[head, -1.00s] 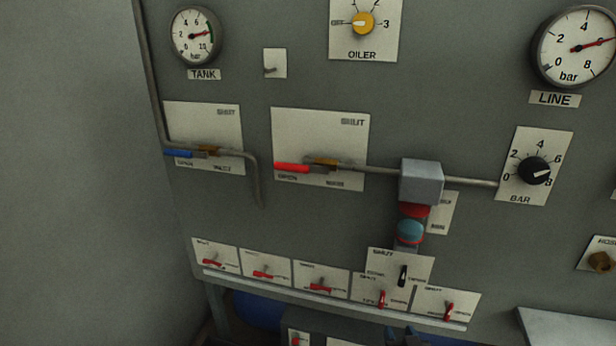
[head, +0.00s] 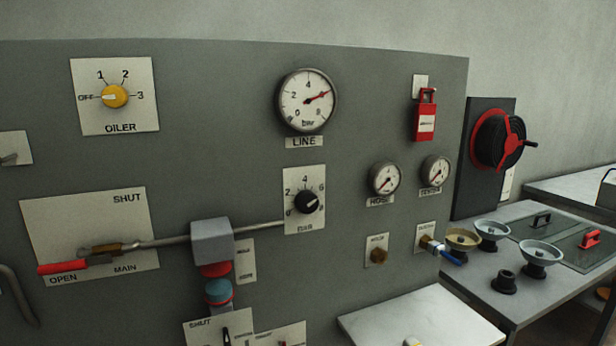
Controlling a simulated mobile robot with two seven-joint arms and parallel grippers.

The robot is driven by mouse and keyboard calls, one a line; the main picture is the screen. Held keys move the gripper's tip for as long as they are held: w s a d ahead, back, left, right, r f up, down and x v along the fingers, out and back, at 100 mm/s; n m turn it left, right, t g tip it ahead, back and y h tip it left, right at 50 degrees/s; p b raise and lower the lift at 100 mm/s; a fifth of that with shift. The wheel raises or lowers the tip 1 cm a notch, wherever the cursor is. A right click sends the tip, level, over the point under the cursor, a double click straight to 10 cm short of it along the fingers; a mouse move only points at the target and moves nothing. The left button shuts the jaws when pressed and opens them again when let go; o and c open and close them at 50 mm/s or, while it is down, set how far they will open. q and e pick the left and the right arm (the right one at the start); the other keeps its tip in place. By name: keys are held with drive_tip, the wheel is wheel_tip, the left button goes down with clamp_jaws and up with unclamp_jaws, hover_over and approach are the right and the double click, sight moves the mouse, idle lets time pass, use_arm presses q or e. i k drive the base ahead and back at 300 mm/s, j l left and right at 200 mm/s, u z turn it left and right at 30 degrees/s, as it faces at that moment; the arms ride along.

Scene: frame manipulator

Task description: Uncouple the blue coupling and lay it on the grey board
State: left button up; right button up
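The blue coupling (head: 452,257) sticks out from a brass port (head: 426,243) on the right part of the panel, with a silvery collar between them. The port's label plate is partly hidden behind it. A pale grey flat board (head: 425,318) juts out below, cut off by the bottom edge; I cannot tell if it is the task's grey board. Neither of my grippers shows in the head view.
On the right, a table (head: 520,295) carries several bowls (head: 541,254), a small black cup (head: 504,282) and dark grey-green plates (head: 543,226) with black and red handles. A red lock (head: 425,117) hangs above the gauges. A hose reel (head: 498,139) stands behind.

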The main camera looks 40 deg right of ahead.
sight(437, 249)
drive_tip(key=z, duration=1.9)
